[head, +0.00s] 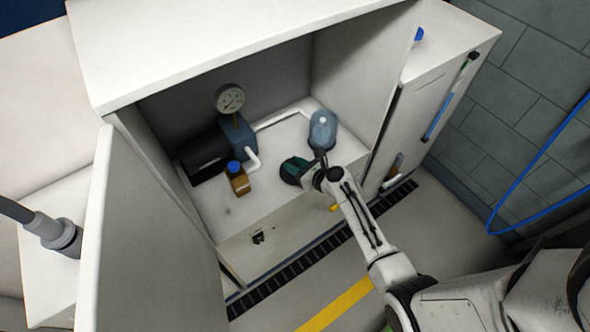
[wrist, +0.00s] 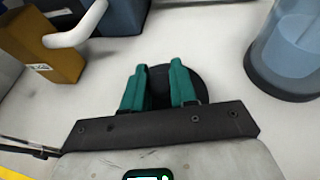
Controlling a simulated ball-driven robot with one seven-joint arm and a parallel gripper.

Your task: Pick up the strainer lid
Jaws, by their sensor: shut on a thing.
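The strainer lid (wrist: 159,90) looks like a dark round disc with a raised middle part, low over or on the cabinet's pale floor. My gripper (wrist: 158,78) has green fingers, one on each side of that raised part, shut on it. Whether the lid touches the floor I cannot tell.
A translucent blue canister (head: 322,130) stands close right of my gripper. A brown bottle with a blue cap (head: 238,180), a blue-and-black pump (head: 235,138) with white pipe and a gauge (head: 229,99) stand left. The open cabinet door (head: 150,235) is at left.

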